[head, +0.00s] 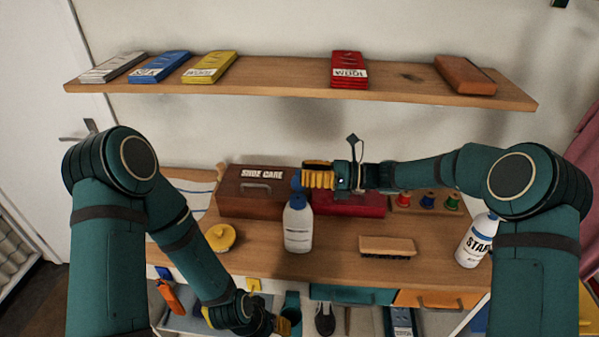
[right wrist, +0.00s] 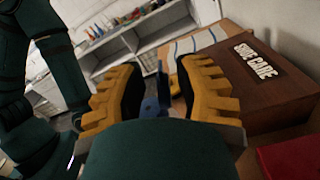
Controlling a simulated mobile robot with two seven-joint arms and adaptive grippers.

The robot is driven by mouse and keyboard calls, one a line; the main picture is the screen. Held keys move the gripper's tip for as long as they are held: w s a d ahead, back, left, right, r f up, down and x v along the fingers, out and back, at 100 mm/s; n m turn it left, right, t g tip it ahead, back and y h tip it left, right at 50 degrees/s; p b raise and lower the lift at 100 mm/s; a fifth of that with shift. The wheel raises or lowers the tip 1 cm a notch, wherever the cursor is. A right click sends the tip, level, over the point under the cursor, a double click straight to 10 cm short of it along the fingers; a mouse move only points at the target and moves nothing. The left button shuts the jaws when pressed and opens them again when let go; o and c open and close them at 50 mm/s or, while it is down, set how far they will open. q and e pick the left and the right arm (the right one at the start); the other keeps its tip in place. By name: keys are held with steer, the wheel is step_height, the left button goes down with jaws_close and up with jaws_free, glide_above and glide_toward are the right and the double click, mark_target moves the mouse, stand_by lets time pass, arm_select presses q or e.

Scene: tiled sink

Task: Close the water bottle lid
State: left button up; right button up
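The white water bottle (head: 298,228) stands upright on the wooden worktop, just left of centre in the head view. Its blue lid (head: 296,181) is partly covered by my right gripper (head: 312,176), which reaches in from the right at lid height. In the right wrist view the fingers are apart, and the blue lid (right wrist: 151,106) shows in the gap between them. A narrow blue piece (right wrist: 163,84) stands up beside it. I cannot tell whether the fingers touch the lid. My left gripper (head: 287,322) is low, below the worktop's front edge; its fingers are not clear.
The brown shoe care box (head: 235,203) and a red box (head: 350,205) stand behind the bottle. A round yellow tin (head: 221,237) is left, a brush (head: 387,246) right, a starch bottle (head: 475,243) farther right. Thread spools (head: 428,200) stand behind. A shelf (head: 290,88) runs above.

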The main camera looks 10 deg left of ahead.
steer(key=shift+a, duration=0.95)
jaws_close()
steer(key=shift+s+n, duration=0.1)
steer(key=shift+n, duration=0.2)
steer(key=s+n+b, duration=0.1)
steer(key=n+b, duration=0.1)
steer(key=n, duration=0.1)
steer(key=shift+s, duration=0.1)
steer(key=shift+s+r+n+b, duration=0.1)
steer(key=shift+s+n+b, duration=0.25)
steer(key=shift+n+b, duration=0.4)
steer(key=shift+s+n+b, duration=0.35)
steer(key=shift+n+b, duration=0.3)
steer(key=shift+n, duration=0.2)
